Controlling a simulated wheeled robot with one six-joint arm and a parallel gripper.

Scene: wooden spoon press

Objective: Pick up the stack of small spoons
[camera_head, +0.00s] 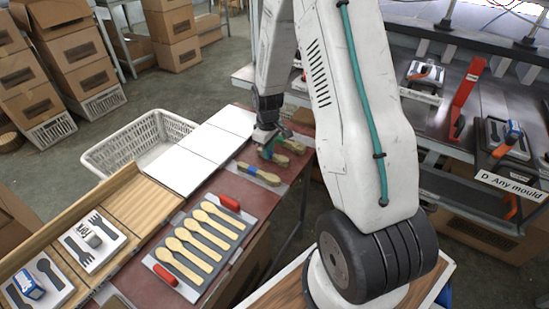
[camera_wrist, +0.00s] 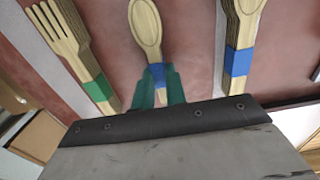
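In the wrist view, the stack of small spoons (camera_wrist: 146,22) lies in the middle, pale wood with a blue band. The green fingertips of my gripper (camera_wrist: 160,86) sit close against both sides of its blue-banded handle, with no clear gap, so the gripper looks shut on it. Any lift off the table cannot be told. In the head view, my gripper (camera_head: 268,148) points down at the far end of the brown table, and the small spoons are partly hidden by it.
A green-banded fork stack (camera_wrist: 70,45) lies left and a larger blue-banded spoon stack (camera_wrist: 239,35) right; the latter also shows in the head view (camera_head: 247,171). Several wooden spoons lie on a grey tray (camera_head: 181,288). A white basket (camera_head: 110,150) and white panels (camera_head: 180,170) stand left.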

